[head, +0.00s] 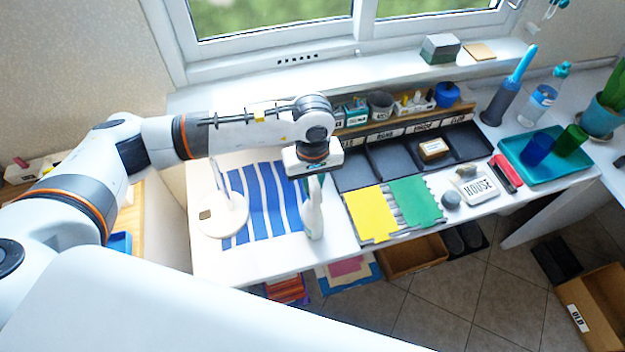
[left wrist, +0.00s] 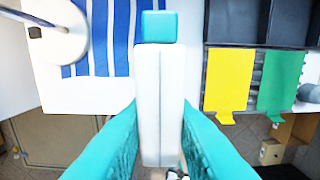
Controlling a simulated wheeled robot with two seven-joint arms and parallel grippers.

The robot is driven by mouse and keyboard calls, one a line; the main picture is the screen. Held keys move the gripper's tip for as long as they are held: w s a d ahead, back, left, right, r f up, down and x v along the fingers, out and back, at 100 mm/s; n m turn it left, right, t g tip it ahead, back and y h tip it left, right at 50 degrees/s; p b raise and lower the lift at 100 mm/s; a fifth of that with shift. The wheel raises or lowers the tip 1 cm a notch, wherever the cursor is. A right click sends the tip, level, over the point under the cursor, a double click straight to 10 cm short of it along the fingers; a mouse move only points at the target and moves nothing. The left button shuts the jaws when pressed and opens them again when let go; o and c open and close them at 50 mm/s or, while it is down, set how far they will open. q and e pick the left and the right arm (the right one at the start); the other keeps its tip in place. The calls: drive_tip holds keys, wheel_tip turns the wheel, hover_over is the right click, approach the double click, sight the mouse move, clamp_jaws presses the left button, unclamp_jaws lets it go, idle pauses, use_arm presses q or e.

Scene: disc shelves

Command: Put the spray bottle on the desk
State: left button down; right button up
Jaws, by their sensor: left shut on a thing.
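The spray bottle (head: 314,215) is white and upright in the head view, near the front edge of the white desk (head: 240,262). In the left wrist view the white bottle (left wrist: 160,85) with its teal top fills the middle. My left gripper (head: 315,180) is shut on it from above; its teal fingers (left wrist: 160,135) lie on both sides of the body. I cannot tell whether the bottle's base touches the desk. The blue-striped cloth (head: 262,205) lies just left of it. My right gripper is not in view.
A round white stand (head: 222,216) is left on the desk. Yellow (head: 371,214) and green (head: 415,203) sheets and dark trays (head: 472,143) lie right. A clear bottle with a teal top (head: 538,103) and a teal tray (head: 575,172) are farther right. The desk's front left is bare.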

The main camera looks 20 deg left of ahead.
use_arm(q)
drive_tip(key=shift+s+f+b, duration=0.3)
drive_tip(key=shift+f+b, duration=0.1)
drive_tip(key=shift+f, duration=0.2)
drive_tip(key=c, duration=1.6)
unclamp_jaws()
drive_tip(key=shift+c, duration=0.2)
drive_tip(key=o, duration=0.4)
drive_tip(key=shift+w+f, duration=0.15)
drive_tip(key=shift+a+r+p, duration=0.1)
drive_tip(key=shift+r+p, duration=0.6)
drive_tip(key=shift+p, duration=0.15)
drive_tip(key=shift+w+r, duration=0.2)
drive_tip(key=shift+r, duration=0.1)
drive_tip(key=shift+r+b, duration=1.9)
drive_tip(key=shift+r, duration=4)
